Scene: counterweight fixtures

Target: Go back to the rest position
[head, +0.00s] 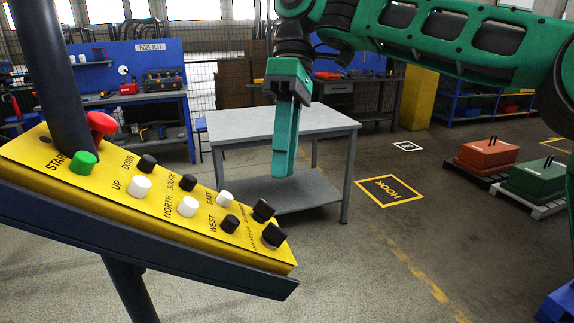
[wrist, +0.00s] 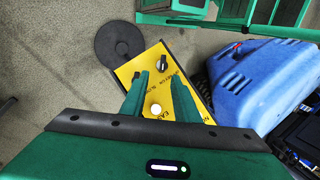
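My gripper (head: 284,175) hangs pointing down in the head view, to the right of the yellow control panel (head: 215,240) and in front of the grey table in the picture. In the wrist view its two teal fingers (wrist: 161,78) stand apart with nothing between them, so it is open. The panel (wrist: 128,74) shows beyond the fingers there, with a black knob (wrist: 162,63) and a white button (wrist: 155,109). The fingers hide part of the panel. In the head view the panel carries a green START button (head: 83,163), a red button (head: 101,124) and several black and white buttons.
A grey table (head: 262,123) stands behind my gripper. A yellow floor square marked HOOK (head: 389,190) lies to its right. A red weight (head: 487,155) and a green weight (head: 540,179) sit on pallets at the right. The floor at front centre is clear.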

